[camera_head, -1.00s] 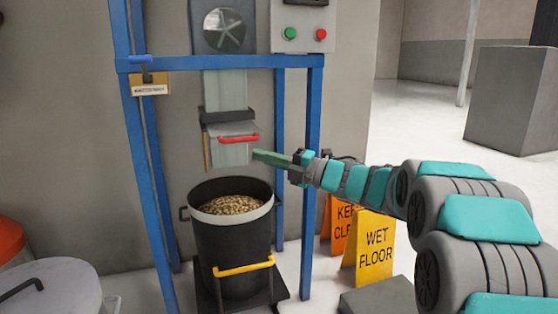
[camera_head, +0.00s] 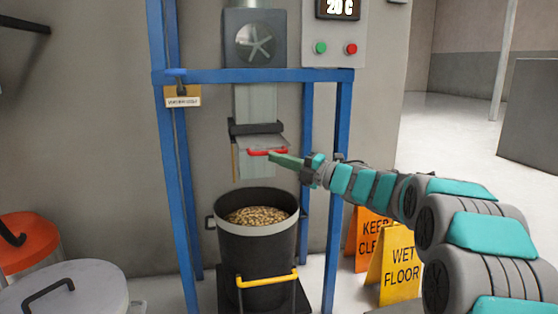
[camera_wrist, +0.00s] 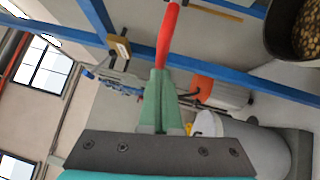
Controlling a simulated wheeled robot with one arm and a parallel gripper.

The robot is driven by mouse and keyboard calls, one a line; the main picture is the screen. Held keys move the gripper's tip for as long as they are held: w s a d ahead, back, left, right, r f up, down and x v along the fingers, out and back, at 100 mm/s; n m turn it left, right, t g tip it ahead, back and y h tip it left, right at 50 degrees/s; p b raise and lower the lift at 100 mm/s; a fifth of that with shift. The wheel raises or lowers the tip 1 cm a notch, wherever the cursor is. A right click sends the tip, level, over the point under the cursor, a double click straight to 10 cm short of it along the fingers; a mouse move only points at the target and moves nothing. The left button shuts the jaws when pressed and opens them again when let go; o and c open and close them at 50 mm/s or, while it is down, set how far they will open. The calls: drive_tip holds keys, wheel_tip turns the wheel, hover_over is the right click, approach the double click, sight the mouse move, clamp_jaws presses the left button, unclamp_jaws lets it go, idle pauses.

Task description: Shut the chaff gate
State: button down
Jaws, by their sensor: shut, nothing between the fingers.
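The chaff gate (camera_head: 262,143) is a pale flap on the small metal box under the chute, standing out from the box with its red handle (camera_head: 254,152) along its front edge. My gripper (camera_head: 271,156) is shut, its green fingers together, with nothing between them. Its tips overlap the right half of the handle in the head view. In the wrist view the red handle (camera_wrist: 168,35) runs upward from just beyond the fingertips (camera_wrist: 160,72). I cannot tell whether the tips touch it.
A black bucket (camera_head: 255,245) of grain stands below the gate. Blue frame posts (camera_head: 175,180) flank it. A control box (camera_head: 335,45) is above right, wet floor signs (camera_head: 400,265) at lower right. A lidded drum (camera_head: 75,290) and an orange lid (camera_head: 30,240) are at left.

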sight(270, 143)
drive_tip(key=w+a+p, duration=0.1)
drive_tip(key=w, duration=0.2)
drive_tip(key=w+p, duration=0.1)
drive_tip(key=w, duration=0.2)
drive_tip(key=w+a+p, duration=0.1)
drive_tip(key=w, duration=0.3)
drive_tip(key=shift+w+a+r+p, duration=0.1)
drive_tip(key=shift+a+r+p, duration=0.05)
drive_tip(key=shift+a+p, duration=0.2)
drive_tip(key=shift+w+a+p, duration=0.25)
drive_tip(key=shift+w+p, duration=0.05)
drive_tip(key=shift+w, duration=0.4)
drive_tip(key=shift+r, duration=0.1)
